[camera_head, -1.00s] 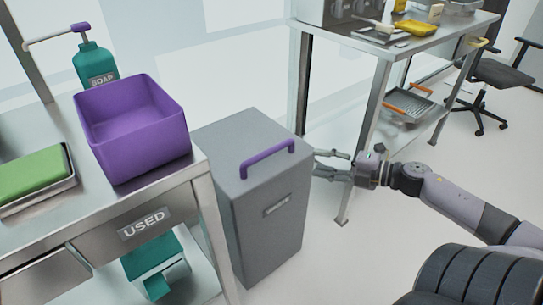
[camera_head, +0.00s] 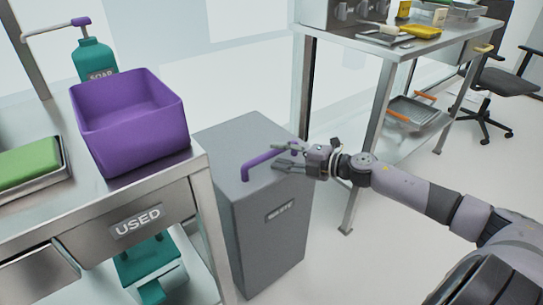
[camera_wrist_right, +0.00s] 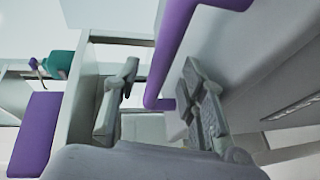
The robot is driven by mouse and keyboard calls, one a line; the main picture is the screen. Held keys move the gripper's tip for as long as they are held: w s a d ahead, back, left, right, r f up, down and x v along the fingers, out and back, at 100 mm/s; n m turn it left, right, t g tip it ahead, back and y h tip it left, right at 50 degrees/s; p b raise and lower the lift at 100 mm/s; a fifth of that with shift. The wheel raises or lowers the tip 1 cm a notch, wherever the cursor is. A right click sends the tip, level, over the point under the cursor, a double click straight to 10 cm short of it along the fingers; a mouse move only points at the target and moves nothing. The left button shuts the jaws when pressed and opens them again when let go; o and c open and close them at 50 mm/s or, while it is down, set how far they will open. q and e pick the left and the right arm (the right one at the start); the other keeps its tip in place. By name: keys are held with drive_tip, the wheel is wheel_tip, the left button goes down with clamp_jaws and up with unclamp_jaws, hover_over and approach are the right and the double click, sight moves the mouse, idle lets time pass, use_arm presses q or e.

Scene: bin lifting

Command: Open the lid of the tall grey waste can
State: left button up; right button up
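The tall grey waste can (camera_head: 265,225) stands on the floor between two metal tables, its lid shut and a purple handle (camera_head: 262,160) on top. My right gripper (camera_head: 277,155) reaches in from the right over the lid and partly hides the right part of the handle. In the right wrist view my fingers (camera_wrist_right: 160,78) are spread apart, and the purple handle (camera_wrist_right: 172,50) appears between their tips, nearer the right finger. I cannot tell whether they touch. My left gripper is not in view.
A metal table marked USED (camera_head: 85,225) stands close left of the can, with a purple bin (camera_head: 135,135), a soap bottle (camera_head: 93,60) and a green sponge (camera_head: 28,172). Another metal table (camera_head: 365,48) stands behind at the right. Open floor lies in front at right.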

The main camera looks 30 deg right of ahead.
sight(275, 155)
drive_tip(key=shift+x, duration=1.65)
drive_tip(key=shift+c, duration=0.3)
clamp_jaws()
